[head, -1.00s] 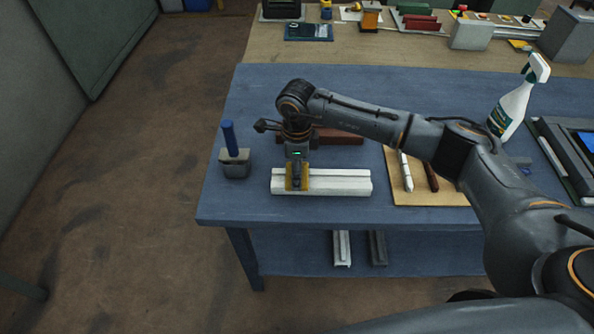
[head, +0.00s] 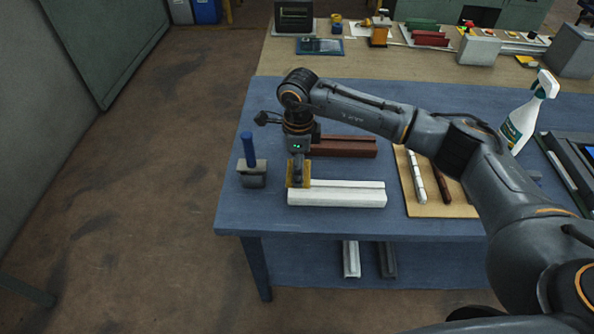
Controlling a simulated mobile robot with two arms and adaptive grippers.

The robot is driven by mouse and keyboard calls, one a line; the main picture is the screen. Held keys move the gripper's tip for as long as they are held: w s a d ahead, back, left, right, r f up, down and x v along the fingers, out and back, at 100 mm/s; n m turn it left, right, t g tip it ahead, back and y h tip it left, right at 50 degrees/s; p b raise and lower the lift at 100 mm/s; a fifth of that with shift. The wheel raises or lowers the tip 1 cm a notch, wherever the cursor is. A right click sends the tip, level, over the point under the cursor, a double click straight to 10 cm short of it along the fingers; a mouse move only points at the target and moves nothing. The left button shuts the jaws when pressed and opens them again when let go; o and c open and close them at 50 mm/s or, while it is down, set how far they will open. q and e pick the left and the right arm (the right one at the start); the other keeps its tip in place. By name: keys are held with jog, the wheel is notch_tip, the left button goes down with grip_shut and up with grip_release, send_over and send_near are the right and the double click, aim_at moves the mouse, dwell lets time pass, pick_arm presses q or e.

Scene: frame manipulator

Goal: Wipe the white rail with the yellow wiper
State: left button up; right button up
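The white rail (head: 337,198) lies lengthwise near the front edge of the blue table. My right gripper (head: 298,169), on the arm coming in from the right, points down and is shut on the yellow wiper (head: 304,182). The wiper is upright at the left end of the rail, toward its back side. Whether it touches the rail or is just above it, I cannot tell. The fingertips are small and partly merge with the wiper. My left gripper is out of view.
A grey block with a blue handle (head: 249,150) stands just left of the rail. A dark red rail (head: 343,146) lies behind. A tan board (head: 440,207) with a white and a brown rod is to the right, with a spray bottle (head: 528,115) beyond.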

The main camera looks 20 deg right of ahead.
jog(key=shift+w+r, duration=0.1)
jog(key=shift+r, duration=0.85)
jog(key=shift+r+p, duration=0.3)
jog(key=shift+p, duration=0.05)
